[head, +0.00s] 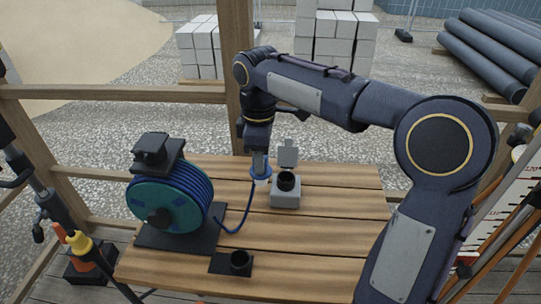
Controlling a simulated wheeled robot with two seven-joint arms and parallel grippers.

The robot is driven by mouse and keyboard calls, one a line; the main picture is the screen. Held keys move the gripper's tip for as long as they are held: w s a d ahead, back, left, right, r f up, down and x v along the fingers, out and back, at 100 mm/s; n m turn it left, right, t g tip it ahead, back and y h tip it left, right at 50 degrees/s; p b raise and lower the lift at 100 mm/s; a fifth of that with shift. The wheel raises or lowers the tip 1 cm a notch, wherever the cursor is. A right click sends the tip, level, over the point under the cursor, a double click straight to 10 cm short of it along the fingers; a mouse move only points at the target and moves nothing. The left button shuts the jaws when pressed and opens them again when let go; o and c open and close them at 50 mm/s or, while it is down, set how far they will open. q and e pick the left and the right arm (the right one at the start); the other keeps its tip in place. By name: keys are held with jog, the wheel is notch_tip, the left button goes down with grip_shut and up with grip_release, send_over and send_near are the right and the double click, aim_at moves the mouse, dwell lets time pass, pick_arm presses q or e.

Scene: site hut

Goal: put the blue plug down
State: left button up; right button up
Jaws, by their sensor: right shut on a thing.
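My right gripper (259,163) is shut on the blue plug (261,177), pointing down over the wooden table (320,235). The fingers hide much of the plug. A blue cable (247,210) runs from the plug down to the table and back to the teal cable reel (163,206) on the left. The plug is just left of a grey socket box (285,195) with a black round opening and a raised lid. I cannot tell whether the plug touches the table. A black round holder (239,262) on a dark base stands near the front. My left gripper is not in view.
A wooden post (237,60) and rail (110,92) stand behind the table. The table's right and front right are clear. Grey block stacks (333,35) and dark pipes (490,55) lie beyond.

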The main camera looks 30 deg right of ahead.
jog(key=shift+s+a+r, duration=0.25)
jog(key=shift+s+a, duration=0.2)
jog(key=shift+a, duration=0.3)
jog(key=s+a+f+n+p, duration=0.25)
jog(key=s+a+n, duration=0.4)
jog(key=s, duration=0.35)
jog(key=s+a+f+n+p, duration=0.1)
jog(key=s+a+f+n, duration=0.2)
jog(key=s+a+n, duration=0.55)
jog(key=shift+m, duration=0.8)
jog(key=shift+w+d+f+p, duration=0.15)
jog(key=shift+w+d+f, duration=0.9)
jog(key=shift+w+f, duration=0.95)
jog(key=shift+w+d+f+p, duration=0.2)
jog(key=shift+w+d+f, duration=0.9)
jog(key=shift+w+f, duration=0.9)
jog(key=shift+w+d+f+p, duration=0.15)
jog(key=shift+w+d+f, duration=0.9)
jog(key=shift+w+f, duration=0.95)
jog(key=shift+s+f, duration=0.35)
jog(key=shift+s, duration=0.05)
